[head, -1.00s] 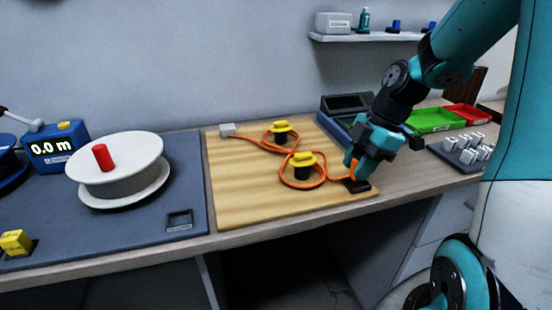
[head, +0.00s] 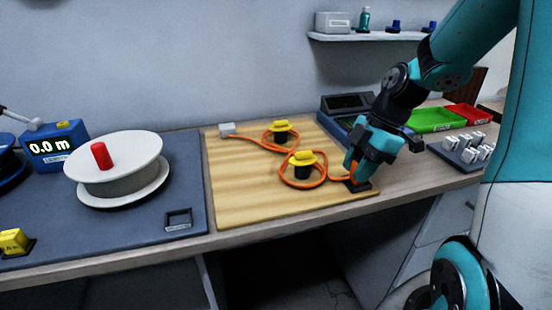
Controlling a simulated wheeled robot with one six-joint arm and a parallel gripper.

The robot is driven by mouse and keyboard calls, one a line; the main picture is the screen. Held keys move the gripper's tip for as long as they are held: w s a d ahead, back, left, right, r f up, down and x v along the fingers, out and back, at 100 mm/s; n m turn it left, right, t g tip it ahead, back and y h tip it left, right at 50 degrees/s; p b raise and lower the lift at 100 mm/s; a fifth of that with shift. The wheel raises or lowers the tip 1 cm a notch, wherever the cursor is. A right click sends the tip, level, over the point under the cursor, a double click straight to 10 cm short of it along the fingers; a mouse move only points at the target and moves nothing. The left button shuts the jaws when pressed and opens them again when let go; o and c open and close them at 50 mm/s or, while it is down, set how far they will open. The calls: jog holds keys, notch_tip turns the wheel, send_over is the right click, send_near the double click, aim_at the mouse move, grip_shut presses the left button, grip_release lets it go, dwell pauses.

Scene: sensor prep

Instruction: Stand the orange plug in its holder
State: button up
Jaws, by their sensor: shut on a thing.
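My gripper (head: 355,176) points down at the right front corner of the wooden board (head: 240,192). It is shut on the orange plug (head: 353,179), of which only a small part shows between the fingers. The black holder (head: 361,187) sits right below the fingertips on the board's corner. The plug is at or just over the holder; I cannot tell how deep it sits. The orange cable (head: 322,178) runs from the plug in loops around two black posts with yellow caps (head: 303,158) (head: 281,126) to a grey block (head: 227,129).
A white spool with a red peg (head: 100,156) stands on the dark mat (head: 190,195) at left, by a blue meter (head: 57,146). Right of my gripper are a green tray (head: 434,120), a red tray (head: 468,115) and a rack of white pieces (head: 466,151).

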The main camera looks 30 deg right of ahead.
jog(key=shift+f+b, duration=0.35)
jog(key=shift+f, duration=0.15)
jog(key=o, duration=0.8)
jog(key=shift+o, duration=0.9)
jog(key=shift+r+p, duration=0.45)
jog(key=shift+r, duration=0.05)
notch_tip(320, 180, up, 7)
jog(key=p, duration=0.6)
jog(key=shift+r, duration=0.15)
jog(key=s+a+r+m+p, duration=0.1)
jog(key=s+a+r+m, duration=0.2)
jog(key=a, duration=0.4)
jog(key=s+a+r+m+p, duration=0.1)
jog(key=s+a+r+m, duration=0.1)
jog(key=s+a, duration=0.3)
jog(key=s+a+r+m+p, duration=0.2)
jog(key=s+a+r+m, duration=0.1)
jog(key=a, duration=0.8)
notch_tip(320, 180, up, 2)
jog(key=shift+s+r+m+g, duration=0.1)
jog(key=shift+s+m+g, duration=0.25)
jog(key=shift+s, duration=0.4)
